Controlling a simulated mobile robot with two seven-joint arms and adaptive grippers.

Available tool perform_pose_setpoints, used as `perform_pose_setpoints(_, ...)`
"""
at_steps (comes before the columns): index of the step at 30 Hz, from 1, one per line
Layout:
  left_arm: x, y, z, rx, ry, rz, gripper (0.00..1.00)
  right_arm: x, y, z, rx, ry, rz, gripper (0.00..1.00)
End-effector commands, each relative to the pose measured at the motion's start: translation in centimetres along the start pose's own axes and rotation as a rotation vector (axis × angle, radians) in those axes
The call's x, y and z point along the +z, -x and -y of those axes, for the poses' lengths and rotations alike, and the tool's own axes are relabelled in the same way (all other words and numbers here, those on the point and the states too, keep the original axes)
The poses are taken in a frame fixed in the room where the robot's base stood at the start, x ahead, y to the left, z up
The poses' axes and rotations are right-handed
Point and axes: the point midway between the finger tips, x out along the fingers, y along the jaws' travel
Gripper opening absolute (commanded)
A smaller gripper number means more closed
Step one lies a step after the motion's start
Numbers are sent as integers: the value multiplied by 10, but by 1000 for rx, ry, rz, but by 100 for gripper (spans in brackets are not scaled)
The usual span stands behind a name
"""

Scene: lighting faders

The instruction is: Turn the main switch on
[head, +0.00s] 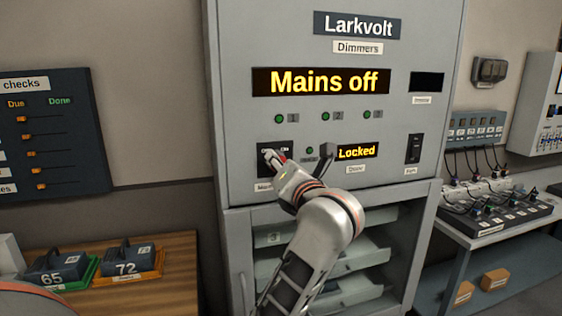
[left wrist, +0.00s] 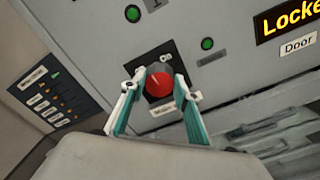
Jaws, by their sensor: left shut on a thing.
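The main switch is a round red knob (left wrist: 159,86) on a black plate (head: 264,172) at the left of the grey Larkvolt dimmer cabinet (head: 232,110). My left gripper (head: 274,157) reaches it, and its fingers are shut on the knob's two sides in the left wrist view (left wrist: 161,77). A light mark shows on the knob, and an "On" label is at the plate's upper right. The gripper covers much of the switch in the head view. The display (head: 322,81) reads "Mains off". My right gripper is not in view.
A "Locked" door display (head: 357,152) and a black rocker switch (head: 414,148) are to the right. Green lamps (head: 279,119) are lit above. Below are cabinet shelves behind a door. A checks board (head: 45,130) hangs at left, above a table with numbered weights (head: 127,258).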

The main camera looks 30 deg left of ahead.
Motion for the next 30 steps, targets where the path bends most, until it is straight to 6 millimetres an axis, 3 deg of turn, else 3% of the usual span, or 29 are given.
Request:
perform_pose_setpoints(18, 0, 0, 2, 2, -576, 1, 9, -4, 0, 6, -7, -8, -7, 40)
perform_pose_setpoints(30, -1, 0, 3, 2, -830, 2, 9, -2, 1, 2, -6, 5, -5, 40)
